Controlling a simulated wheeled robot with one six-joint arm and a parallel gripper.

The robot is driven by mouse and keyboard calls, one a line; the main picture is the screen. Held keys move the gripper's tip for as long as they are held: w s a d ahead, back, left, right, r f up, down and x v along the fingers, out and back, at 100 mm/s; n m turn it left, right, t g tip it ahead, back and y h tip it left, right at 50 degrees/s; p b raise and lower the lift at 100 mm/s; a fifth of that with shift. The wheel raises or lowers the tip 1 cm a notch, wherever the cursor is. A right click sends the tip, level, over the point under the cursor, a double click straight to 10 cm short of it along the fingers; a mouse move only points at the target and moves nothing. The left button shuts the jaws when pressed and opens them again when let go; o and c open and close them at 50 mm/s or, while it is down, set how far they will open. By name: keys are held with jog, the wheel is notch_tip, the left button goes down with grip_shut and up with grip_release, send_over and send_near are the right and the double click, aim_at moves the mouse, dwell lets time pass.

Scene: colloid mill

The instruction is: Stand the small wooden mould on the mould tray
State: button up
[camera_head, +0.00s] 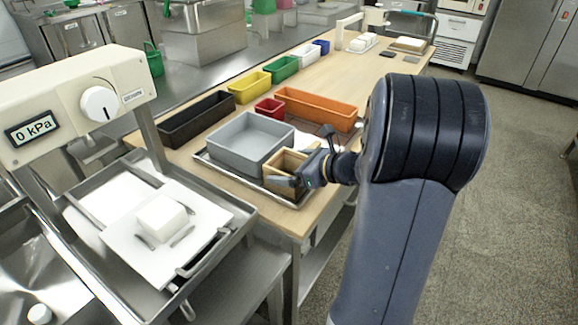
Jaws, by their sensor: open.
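The small wooden mould (287,160) is an open, light-brown box. It appears to stand upright at the right end of a shallow metal tray (228,172), beside a larger grey bin (240,150). I take this metal tray to be the mould tray. My gripper (301,178) is open at the mould's near right side, and one finger lies across the front of the mould. Whether the fingers touch the mould cannot be told. The mould's lower right part and its base are partly hidden by my gripper.
Black (196,118), yellow (250,88), red (269,108) and orange (316,107) bins stand behind on the wooden table (338,72). At left, a press with a 0 kPa display (32,128) stands over a tray with a white block (161,215). Floor at right is clear.

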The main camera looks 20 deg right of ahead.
jog(key=p+v, duration=0.1)
jog(key=v, duration=1)
jog(key=shift+s+d, duration=0.15)
jog(key=shift+s, duration=0.05)
dwell(0.9)
